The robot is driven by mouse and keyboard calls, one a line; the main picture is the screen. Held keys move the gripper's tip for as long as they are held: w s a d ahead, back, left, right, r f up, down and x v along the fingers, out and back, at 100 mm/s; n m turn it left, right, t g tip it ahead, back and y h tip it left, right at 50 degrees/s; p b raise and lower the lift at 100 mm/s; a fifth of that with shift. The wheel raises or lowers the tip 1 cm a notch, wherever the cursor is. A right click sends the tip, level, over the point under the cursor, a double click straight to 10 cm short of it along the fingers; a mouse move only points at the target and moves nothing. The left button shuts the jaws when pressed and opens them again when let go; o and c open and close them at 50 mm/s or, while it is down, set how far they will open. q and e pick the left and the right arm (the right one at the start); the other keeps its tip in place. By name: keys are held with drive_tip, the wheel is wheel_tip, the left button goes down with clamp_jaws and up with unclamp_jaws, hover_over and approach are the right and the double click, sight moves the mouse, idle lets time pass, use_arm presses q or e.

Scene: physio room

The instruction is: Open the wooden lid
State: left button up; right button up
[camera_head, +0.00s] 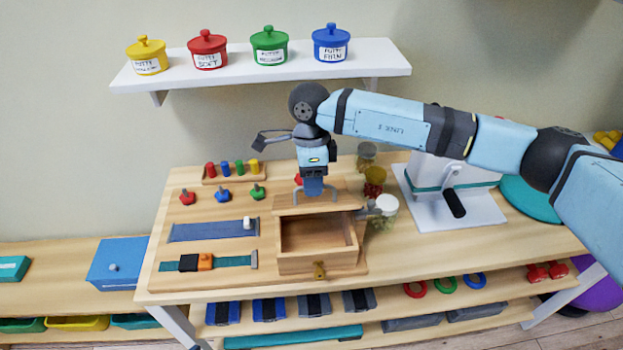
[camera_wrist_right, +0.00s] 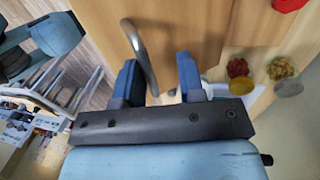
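The wooden box (camera_head: 290,262) stands on the bench's board, with its hollow inside showing from above. Its wooden lid (camera_head: 348,201) is swung up and back at the rear edge of the box. A curved grey metal handle (camera_wrist_right: 139,50) is on the lid. My right gripper (camera_head: 314,186) is at the lid, pointing down over the handle. In the right wrist view its two blue fingers (camera_wrist_right: 157,85) are apart, with the handle between them, nearer the left finger. Whether a finger touches the handle is unclear. My left gripper is not in view.
Small jars (camera_head: 375,176) stand right of the box, beside a white device (camera_head: 450,180). Coloured knobs (camera_head: 222,196) and strap fixtures (camera_head: 205,232) lie left of it. A brass latch (camera_head: 319,270) is on the box front. A shelf (camera_head: 270,68) with putty pots hangs behind.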

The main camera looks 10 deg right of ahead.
drive_tip(key=shift+r, duration=0.1)
wheel_tip(320, 180, up, 13)
drive_tip(key=w+b, duration=0.1)
drive_tip(key=w, duration=0.1)
drive_tip(key=shift+w+r, duration=0.2)
drive_tip(key=shift+w, duration=0.15)
